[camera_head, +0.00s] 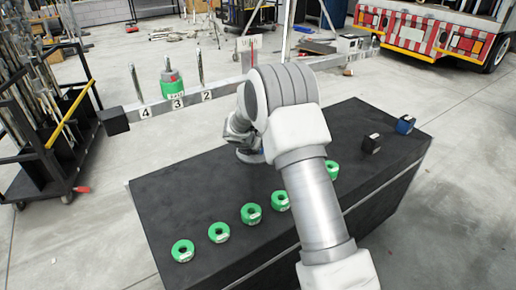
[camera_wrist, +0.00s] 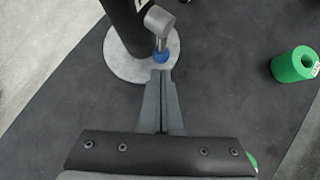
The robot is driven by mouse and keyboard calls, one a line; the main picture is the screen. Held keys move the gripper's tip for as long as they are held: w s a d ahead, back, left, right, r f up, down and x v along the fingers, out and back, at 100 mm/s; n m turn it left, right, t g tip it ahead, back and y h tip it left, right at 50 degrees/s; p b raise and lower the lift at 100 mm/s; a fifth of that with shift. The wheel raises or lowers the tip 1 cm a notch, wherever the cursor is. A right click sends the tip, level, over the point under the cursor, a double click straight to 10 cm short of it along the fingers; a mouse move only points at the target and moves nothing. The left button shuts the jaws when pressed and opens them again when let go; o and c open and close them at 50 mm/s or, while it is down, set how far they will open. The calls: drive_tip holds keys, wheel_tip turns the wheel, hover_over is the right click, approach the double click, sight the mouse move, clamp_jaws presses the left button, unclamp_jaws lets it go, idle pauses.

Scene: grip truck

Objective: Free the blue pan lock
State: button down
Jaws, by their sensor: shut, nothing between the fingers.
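The blue pan lock appears to be a small rounded blue piece (camera_wrist: 163,58) at the end of a short grey metal cylinder (camera_wrist: 160,22), beside a black post (camera_wrist: 127,25) on a round grey base plate (camera_wrist: 117,66). My gripper (camera_wrist: 161,74) is shut and empty. Its fingertips point at the blue piece, just short of it in the picture; I cannot tell whether they touch. In the head view, my arm hides most of the lock area, and only a bit of blue shows by the wrist.
A long balance beam (camera_head: 224,88) with numbered pegs and a green weight (camera_head: 173,85) runs above the black table (camera_head: 160,205). Several green rings (camera_head: 219,232) lie along the table's front. A black block (camera_head: 371,144) and a blue block (camera_head: 405,124) stand at the right.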

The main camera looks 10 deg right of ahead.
drive_tip(key=s+f+p+v, duration=0.1)
drive_tip(key=p+v, duration=0.1)
drive_tip(key=v, duration=0.9)
drive_tip(key=s+d+r+m+g, duration=0.1)
drive_tip(key=s+d+r+m, duration=0.2)
drive_tip(key=s+r+m, duration=0.55)
drive_tip(key=s+d+r+m, duration=0.4)
drive_tip(key=s+r+m, duration=0.3)
drive_tip(key=s+r, duration=0.15)
drive_tip(key=s+a+r+m+y, duration=0.1)
drive_tip(key=s+a+m+y, duration=0.1)
drive_tip(key=s+m, duration=0.7)
drive_tip(key=s+a+m+y, duration=0.15)
drive_tip(key=s+m, duration=0.35)
drive_tip(key=s, duration=0.7)
wheel_tip(320, 180, up, 15)
drive_tip(key=p, duration=1.5)
drive_tip(key=shift+r+y, duration=0.2)
drive_tip(key=shift+y, duration=0.15)
